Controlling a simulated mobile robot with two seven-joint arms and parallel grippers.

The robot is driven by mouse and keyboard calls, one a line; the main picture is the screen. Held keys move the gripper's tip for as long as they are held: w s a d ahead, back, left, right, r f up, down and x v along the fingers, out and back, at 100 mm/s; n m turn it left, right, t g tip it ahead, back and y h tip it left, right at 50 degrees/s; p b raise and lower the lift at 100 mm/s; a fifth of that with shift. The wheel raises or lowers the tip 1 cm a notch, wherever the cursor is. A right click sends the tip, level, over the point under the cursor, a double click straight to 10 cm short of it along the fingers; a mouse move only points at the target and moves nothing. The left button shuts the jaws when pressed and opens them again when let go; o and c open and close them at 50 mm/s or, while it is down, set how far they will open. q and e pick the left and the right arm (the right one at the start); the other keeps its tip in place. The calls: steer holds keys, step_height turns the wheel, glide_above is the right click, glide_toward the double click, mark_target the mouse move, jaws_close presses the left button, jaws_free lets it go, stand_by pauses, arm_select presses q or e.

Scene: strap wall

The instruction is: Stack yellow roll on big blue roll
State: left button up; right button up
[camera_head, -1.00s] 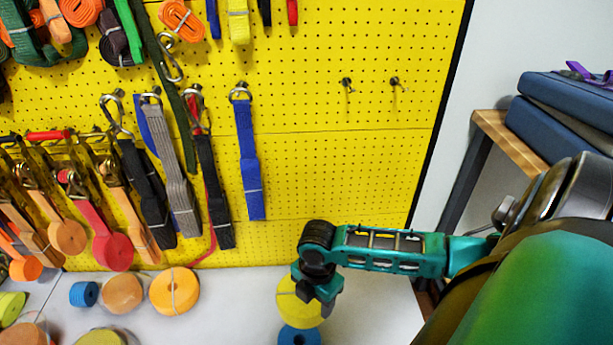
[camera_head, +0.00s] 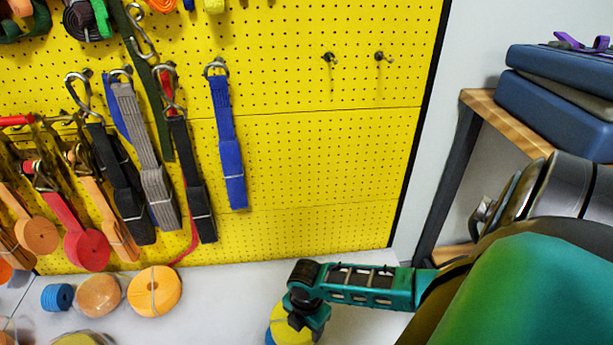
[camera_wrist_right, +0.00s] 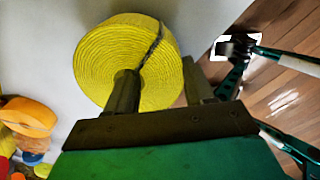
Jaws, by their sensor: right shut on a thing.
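The yellow roll (camera_head: 285,327) is at the bottom of the head view, partly covered by my right gripper (camera_head: 307,318). In the right wrist view the yellow roll (camera_wrist_right: 120,60) shows its wound face and a dark line across its edge. My right gripper (camera_wrist_right: 160,88) is shut on it, one finger in front of its face and one at its right side. A sliver of a blue roll (camera_head: 269,338) shows at the lower left of the yellow roll, mostly hidden or cut off. Whether the two rolls touch I cannot tell. My left gripper is not in view.
An orange roll (camera_head: 154,291), a tan-orange roll (camera_head: 99,296) and a small blue roll (camera_head: 57,297) stand left on the white table (camera_head: 215,300). A yellow pegboard (camera_head: 310,160) with hanging straps rises behind. A wooden bench (camera_head: 505,125) with blue cases stands right.

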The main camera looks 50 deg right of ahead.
steer(key=shift+f, duration=0.45)
step_height(320, 180, down, 3)
steer(key=shift+f+b, duration=0.2)
steer(key=shift+b, duration=0.85)
steer(key=shift+r, duration=0.1)
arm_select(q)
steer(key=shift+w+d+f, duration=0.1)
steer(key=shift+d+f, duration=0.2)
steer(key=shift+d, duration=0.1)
arm_select(e)
steer(key=o, duration=1.3)
steer(key=shift+f, duration=0.2)
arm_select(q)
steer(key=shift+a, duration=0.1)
